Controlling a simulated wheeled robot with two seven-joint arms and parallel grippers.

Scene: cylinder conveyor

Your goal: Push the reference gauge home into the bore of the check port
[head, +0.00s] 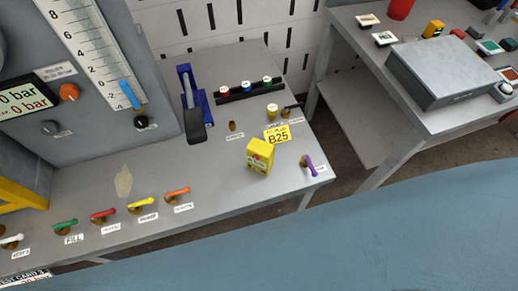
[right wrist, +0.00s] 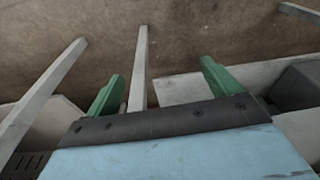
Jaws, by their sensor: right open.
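No label that I can read names the reference gauge or the check port. Three small capped pieces, red (head: 225,93), blue (head: 246,87) and green (head: 267,81), stand in a black rack at the back of the grey bench. A small brass fitting (head: 233,126) stands in front of the rack. A yellow-topped fitting (head: 272,110) with a black lever stands to its right; no bore is clear in either. My right gripper (right wrist: 160,85) shows in the right wrist view with its green fingers apart and nothing between them. My left gripper is not in view.
A yellow block (head: 260,156) and a "B25" card (head: 278,135) are on the grey bench (head: 205,165). Coloured levers line its front edge; a purple lever (head: 309,166) is at the right corner. A blue clamp-like tool (head: 190,103) stands left of the rack. A second table (head: 400,118) is at right.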

